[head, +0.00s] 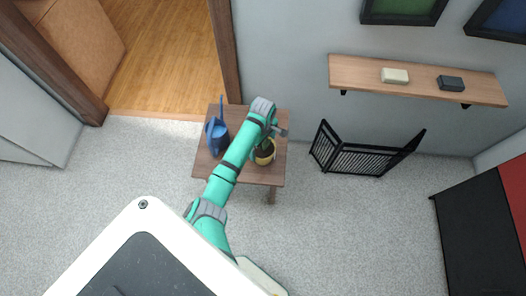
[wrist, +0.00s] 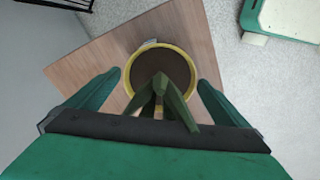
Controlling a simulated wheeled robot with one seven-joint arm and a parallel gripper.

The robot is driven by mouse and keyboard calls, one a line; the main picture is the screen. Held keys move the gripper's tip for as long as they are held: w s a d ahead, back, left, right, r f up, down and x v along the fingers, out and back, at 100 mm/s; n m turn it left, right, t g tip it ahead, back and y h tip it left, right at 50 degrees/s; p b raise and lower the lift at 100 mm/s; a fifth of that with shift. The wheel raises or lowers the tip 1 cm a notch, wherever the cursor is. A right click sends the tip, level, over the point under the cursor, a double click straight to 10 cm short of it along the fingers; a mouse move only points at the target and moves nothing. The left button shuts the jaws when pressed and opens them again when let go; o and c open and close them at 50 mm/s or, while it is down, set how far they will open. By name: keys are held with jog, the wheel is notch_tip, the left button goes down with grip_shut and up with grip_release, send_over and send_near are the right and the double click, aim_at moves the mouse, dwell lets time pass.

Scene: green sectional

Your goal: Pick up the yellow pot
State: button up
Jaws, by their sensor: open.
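The yellow pot (head: 264,156) stands on a small wooden table (head: 235,179), near its right edge in the head view. It holds dark soil and a green plant (wrist: 163,100). In the wrist view I look down on the pot's round yellow rim (wrist: 190,60). My gripper (wrist: 160,86) is open, with one green finger on each side of the pot and a gap to the rim on both sides. In the head view my gripper (head: 278,130) is over the table by the plant, and my arm hides part of the tabletop.
A blue watering can (head: 218,139) stands on the table's left side. A wall shelf (head: 420,82) holds a cream block (head: 395,76) and a dark block (head: 451,83). A black folding rack (head: 362,157) stands right of the table. Carpet is clear in front.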

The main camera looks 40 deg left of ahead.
jog(key=shift+a, duration=0.1)
jog(key=c, duration=1.9)
jog(key=shift+r, duration=0.1)
